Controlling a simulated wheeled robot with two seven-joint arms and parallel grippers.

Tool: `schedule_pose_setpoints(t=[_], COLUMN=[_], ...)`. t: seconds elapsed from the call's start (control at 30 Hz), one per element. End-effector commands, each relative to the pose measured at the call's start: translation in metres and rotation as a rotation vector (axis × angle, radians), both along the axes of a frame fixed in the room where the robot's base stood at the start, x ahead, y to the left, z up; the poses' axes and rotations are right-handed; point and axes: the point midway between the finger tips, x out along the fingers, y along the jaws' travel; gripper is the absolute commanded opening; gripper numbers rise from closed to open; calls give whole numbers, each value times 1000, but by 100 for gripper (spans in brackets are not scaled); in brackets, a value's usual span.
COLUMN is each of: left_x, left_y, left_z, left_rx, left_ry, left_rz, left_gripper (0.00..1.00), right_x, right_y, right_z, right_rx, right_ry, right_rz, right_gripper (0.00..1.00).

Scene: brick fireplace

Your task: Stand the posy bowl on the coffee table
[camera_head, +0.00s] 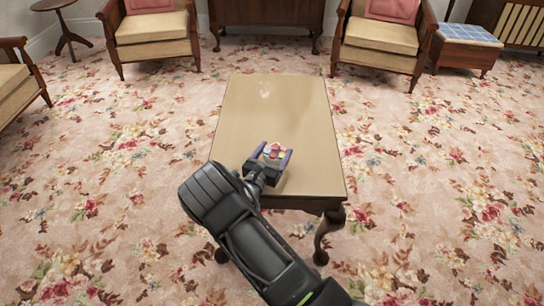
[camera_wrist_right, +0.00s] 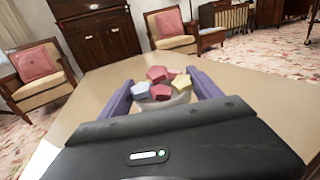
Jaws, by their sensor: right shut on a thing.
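The posy bowl (camera_head: 271,153) shows between the fingers of my right gripper (camera_head: 270,160), over the near half of the coffee table (camera_head: 285,105). In the right wrist view, the posy bowl (camera_wrist_right: 160,91) is a pale bowl filled with red, yellow and lilac blooms. The purple fingers of the right gripper (camera_wrist_right: 160,95) are shut on it from both sides. The bowl looks upright. Its underside is hidden, so I cannot tell whether it touches the tabletop. My left gripper is not in view.
The tabletop is otherwise clear, with a pale glare spot near its far end. Armchairs with pink cushions (camera_head: 152,28) (camera_head: 378,38) stand beyond it, with a dark cabinet (camera_head: 266,12) between them. A blue-topped stool (camera_head: 467,38) is at back right. Floral carpet surrounds the table.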

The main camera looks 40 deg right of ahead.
Motion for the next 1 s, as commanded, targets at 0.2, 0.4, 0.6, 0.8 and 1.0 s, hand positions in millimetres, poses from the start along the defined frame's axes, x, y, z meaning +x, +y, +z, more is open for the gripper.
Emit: schedule_pose_setpoints(t=[0.2,0.4,0.6,0.8,1.0], left_x=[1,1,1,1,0], left_y=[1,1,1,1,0], left_z=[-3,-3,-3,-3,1], left_rx=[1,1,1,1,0], left_ry=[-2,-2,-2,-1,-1], left_rz=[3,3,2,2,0], left_gripper=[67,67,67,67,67], right_x=[0,0,0,0,-5], right_y=[0,0,0,1,11], right_z=[-9,-9,-9,-9,-8], right_rx=[0,1,1,1,1], right_ry=[-2,0,-1,-1,0], right_rz=[0,0,0,0,0], right_gripper=[24,82,95,95,95])
